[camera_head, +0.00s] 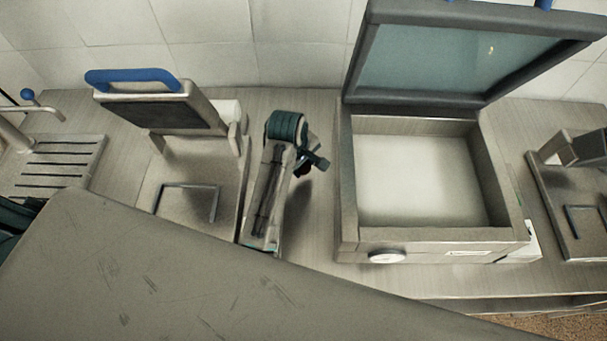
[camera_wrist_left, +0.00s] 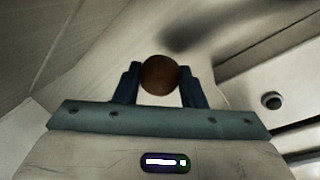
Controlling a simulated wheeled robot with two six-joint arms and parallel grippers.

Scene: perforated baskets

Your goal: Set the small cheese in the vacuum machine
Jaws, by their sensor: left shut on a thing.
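The vacuum machine (camera_head: 440,237) stands on the counter in the head view, its glass lid (camera_head: 450,60) raised and its pale chamber (camera_head: 415,180) empty. My left gripper (camera_head: 306,166) is just left of the machine. In the left wrist view the gripper (camera_wrist_left: 160,72) is shut on a small round brown thing, which I take to be the small cheese (camera_wrist_left: 160,76), held between the two fingers. In the head view only a small dark red part of the cheese (camera_head: 303,171) shows beside the gripper. My right gripper is not in view.
A device with a blue handle (camera_head: 132,78) stands on the counter left of my left arm. Another device (camera_head: 570,210) stands right of the vacuum machine. A sink drainer (camera_head: 60,160) is at the far left. A tiled wall (camera_head: 210,30) closes off the back.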

